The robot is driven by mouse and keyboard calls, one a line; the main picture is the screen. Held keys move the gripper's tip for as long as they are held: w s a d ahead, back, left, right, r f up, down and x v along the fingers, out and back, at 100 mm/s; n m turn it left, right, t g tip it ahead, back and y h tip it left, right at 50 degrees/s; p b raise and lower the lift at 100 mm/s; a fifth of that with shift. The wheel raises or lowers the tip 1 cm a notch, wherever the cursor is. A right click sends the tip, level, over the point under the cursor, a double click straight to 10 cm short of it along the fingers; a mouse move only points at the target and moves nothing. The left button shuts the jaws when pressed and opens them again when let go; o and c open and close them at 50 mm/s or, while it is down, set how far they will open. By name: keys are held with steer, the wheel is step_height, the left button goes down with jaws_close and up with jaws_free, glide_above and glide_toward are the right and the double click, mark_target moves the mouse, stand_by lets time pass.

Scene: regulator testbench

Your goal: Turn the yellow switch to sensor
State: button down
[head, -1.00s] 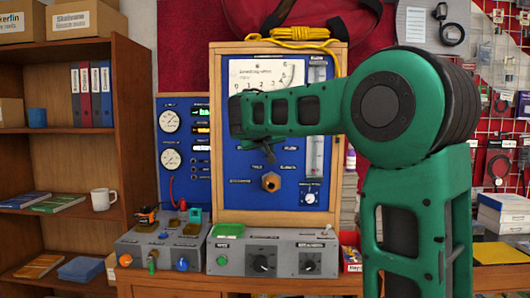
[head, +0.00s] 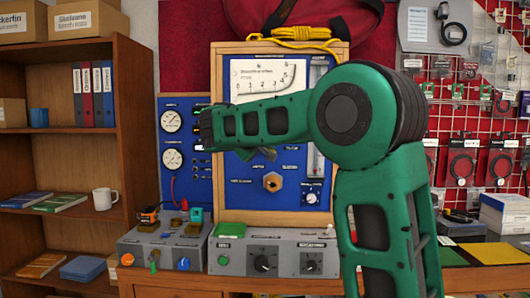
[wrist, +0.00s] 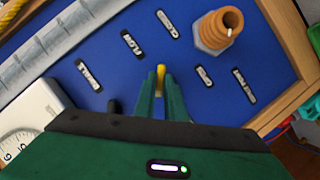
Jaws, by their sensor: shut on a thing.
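The yellow switch (wrist: 161,71) is a small yellow knob on the blue panel (wrist: 185,55). In the wrist view its tip shows between the two green fingertips of my gripper (wrist: 161,83), which is shut on it. Several small white labels, such as one label (wrist: 131,43), surround the switch, but their words are too blurred to read surely. I cannot tell which label the switch points to.
A brass fitting (wrist: 217,30) sticks out of the panel near the switch. Below the panel stand grey control boxes (head: 275,257). A shelf (head: 60,160) stands at the left.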

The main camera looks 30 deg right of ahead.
steer(key=shift+w+a, duration=0.2)
steer(key=shift+a, duration=0.15)
steer(key=c, duration=1.9)
jaws_free()
steer(key=shift+c, duration=0.2)
steer(key=shift+o, duration=0.6)
steer(key=shift+s+d, duration=0.1)
steer(key=v, duration=1)
steer(key=shift+s+a, duration=0.2)
steer(key=shift+a, duration=0.05)
